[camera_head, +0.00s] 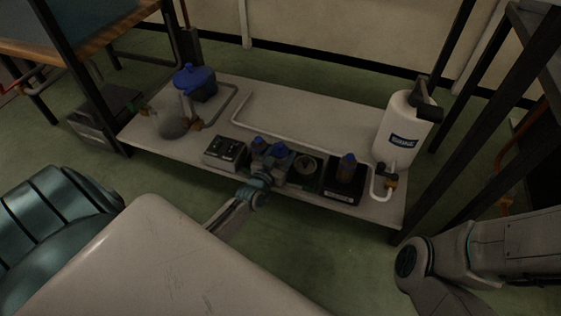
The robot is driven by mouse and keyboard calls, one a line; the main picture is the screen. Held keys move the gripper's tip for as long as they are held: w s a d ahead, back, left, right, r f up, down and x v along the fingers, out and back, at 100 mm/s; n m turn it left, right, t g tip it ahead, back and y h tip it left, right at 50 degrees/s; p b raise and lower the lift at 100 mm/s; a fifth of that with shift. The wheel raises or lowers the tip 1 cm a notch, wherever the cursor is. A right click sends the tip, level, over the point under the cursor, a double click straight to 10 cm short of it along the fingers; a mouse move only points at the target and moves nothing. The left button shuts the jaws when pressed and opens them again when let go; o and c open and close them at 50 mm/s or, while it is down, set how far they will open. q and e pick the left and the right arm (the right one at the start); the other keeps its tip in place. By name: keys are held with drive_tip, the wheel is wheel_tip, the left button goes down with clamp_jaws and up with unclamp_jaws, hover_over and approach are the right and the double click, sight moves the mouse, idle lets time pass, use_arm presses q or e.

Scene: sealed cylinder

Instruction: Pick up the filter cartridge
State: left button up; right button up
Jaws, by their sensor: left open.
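Several small dark blocks with blue-topped parts stand along the front edge of the low pale shelf (300,116). Two blue-topped cylinders (279,150) stand close together in the middle. Another blue-topped cylinder (347,168) stands in a black holder (343,188) to the right. I cannot tell for sure which of these is the filter cartridge. My left gripper (262,180) is at the shelf's front edge, just in front of the middle pair. It is open; its fingertips are small and dark, and contact cannot be made out. My right arm shows at lower right, but its gripper is out of view.
A white labelled tank (402,131) with a dark top stands at the shelf's right end. A blue-lidded vessel (195,83) and pipes stand at the left. A dark control box (226,153) is left of the middle pair. Dark posts flank the shelf.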

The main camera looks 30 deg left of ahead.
use_arm(q)
drive_tip(key=shift+w, duration=0.45)
drive_tip(key=c, duration=0.7)
drive_tip(key=shift+o, duration=0.2)
drive_tip(key=shift+r, duration=0.1)
drive_tip(key=shift+r, duration=0.1)
